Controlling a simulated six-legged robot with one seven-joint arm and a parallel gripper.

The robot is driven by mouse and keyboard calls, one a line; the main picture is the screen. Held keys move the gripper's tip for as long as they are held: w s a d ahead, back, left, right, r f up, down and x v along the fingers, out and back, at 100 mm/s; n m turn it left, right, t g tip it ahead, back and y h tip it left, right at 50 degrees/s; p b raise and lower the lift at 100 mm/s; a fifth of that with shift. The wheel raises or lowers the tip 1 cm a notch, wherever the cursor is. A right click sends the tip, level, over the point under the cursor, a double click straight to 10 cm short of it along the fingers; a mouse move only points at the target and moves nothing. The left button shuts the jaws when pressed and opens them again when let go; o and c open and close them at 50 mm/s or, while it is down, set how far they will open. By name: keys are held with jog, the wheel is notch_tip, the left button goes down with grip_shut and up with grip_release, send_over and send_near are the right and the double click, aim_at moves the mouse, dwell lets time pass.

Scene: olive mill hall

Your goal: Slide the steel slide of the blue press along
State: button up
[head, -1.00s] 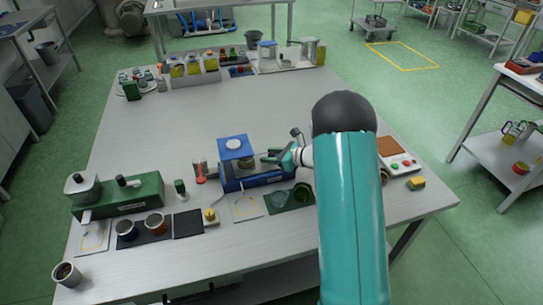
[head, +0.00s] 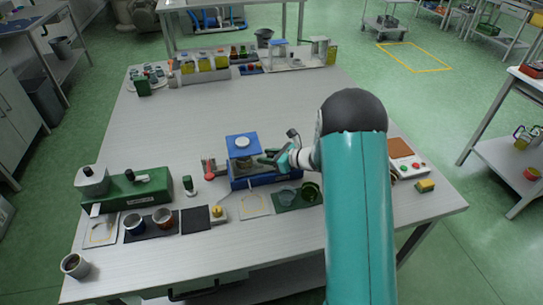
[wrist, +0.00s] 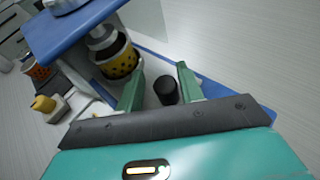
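The blue press (head: 242,148) stands near the middle of the table's front part. It has a blue top plate, which also shows at the upper left of the wrist view (wrist: 75,32), and a blue base. A yellow-and-black perforated cup (wrist: 118,60) sits under the plate. My gripper (wrist: 160,82) is low at the press's right side; it also shows in the head view (head: 272,157). Its two green fingers are apart. A dark round knob (wrist: 166,92) stands between them, with gaps visible beside it. The steel slide itself is hard to make out, partly hidden by my gripper.
A green machine (head: 128,189) stands to the left, with two cups (head: 162,217) on a dark mat before it. A keypad box (head: 405,162) and yellow sponge (head: 426,185) lie right.

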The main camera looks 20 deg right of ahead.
jog(key=shift+o, duration=0.2)
jog(key=shift+d, duration=0.2)
jog(key=shift+s+d+r, duration=0.1)
jog(key=shift+s+d, duration=0.1)
jog(key=shift+d, duration=0.05)
jog(key=v, duration=1.3)
jog(key=shift+s+r, duration=0.1)
jog(key=s+a+r+n+g+h, duration=0.1)
jog(key=s+a+r+n+g, duration=0.5)
jog(key=s+a+r+n, duration=0.65)
jog(key=s+r+n+t+h, duration=0.1)
jog(key=s+r+n+h, duration=0.2)
jog(key=s+n, duration=0.4)
jog(key=s+r+n+h, duration=0.3)
jog(key=s+n+h, duration=0.2)
jog(key=s+n, duration=0.2)
jog(key=shift+s+d+r+t, duration=0.25)
jog(key=shift+s+d+t, duration=0.2)
jog(key=shift+s, duration=0.5)
